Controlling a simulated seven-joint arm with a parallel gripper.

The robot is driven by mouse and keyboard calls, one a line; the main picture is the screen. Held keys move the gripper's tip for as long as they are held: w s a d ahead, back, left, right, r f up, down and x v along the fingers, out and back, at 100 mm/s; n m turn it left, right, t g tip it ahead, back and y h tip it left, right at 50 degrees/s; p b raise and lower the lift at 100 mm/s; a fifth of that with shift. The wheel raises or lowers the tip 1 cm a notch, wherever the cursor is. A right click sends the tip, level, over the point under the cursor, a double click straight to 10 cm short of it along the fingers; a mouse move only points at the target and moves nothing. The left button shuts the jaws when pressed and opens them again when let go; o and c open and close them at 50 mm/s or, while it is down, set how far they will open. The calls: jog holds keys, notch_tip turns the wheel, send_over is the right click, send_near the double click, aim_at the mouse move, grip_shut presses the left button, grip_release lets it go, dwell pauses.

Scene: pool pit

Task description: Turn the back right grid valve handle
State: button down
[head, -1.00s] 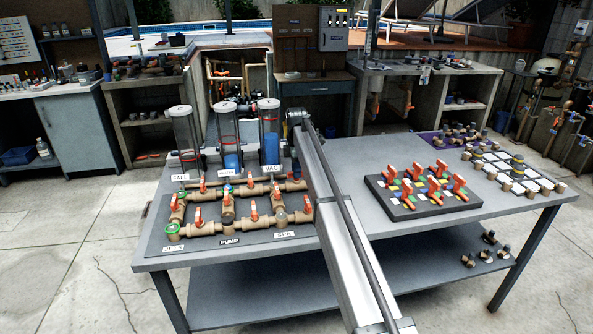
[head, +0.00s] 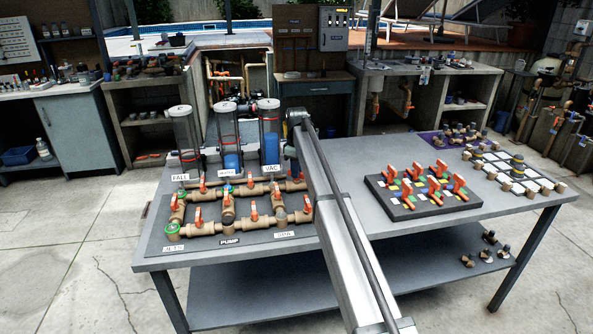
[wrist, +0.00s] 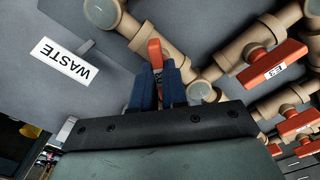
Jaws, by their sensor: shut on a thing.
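The pipe grid (head: 240,226) of tan pipes with orange valve handles lies on the left half of the grey table. In the wrist view my gripper (wrist: 161,72) has its blue fingers closed on an orange handle (wrist: 155,50), with the handle's end showing between and beyond the fingertips. This handle is at the back right of the grid. In the head view my arm mostly hides the gripper and this handle. Another orange handle (wrist: 273,63), marked E3, is to the right in the wrist view.
A white WASTE label (wrist: 64,61) lies left of the gripper. Clear cylinders (head: 269,140) stand behind the grid, close to my arm. A dark board with orange handles (head: 420,190) lies right of my arm.

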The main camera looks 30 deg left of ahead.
jog(key=m, duration=0.5)
jog(key=shift+m, duration=0.4)
jog(key=m, duration=0.4)
jog(key=shift+m, duration=0.3)
jog(key=c, duration=1.2)
grip_release()
jog(key=shift+o, duration=0.2)
jog(key=shift+r, duration=0.1)
notch_tip(320, 180, up, 14)
jog(key=shift+f, duration=0.2)
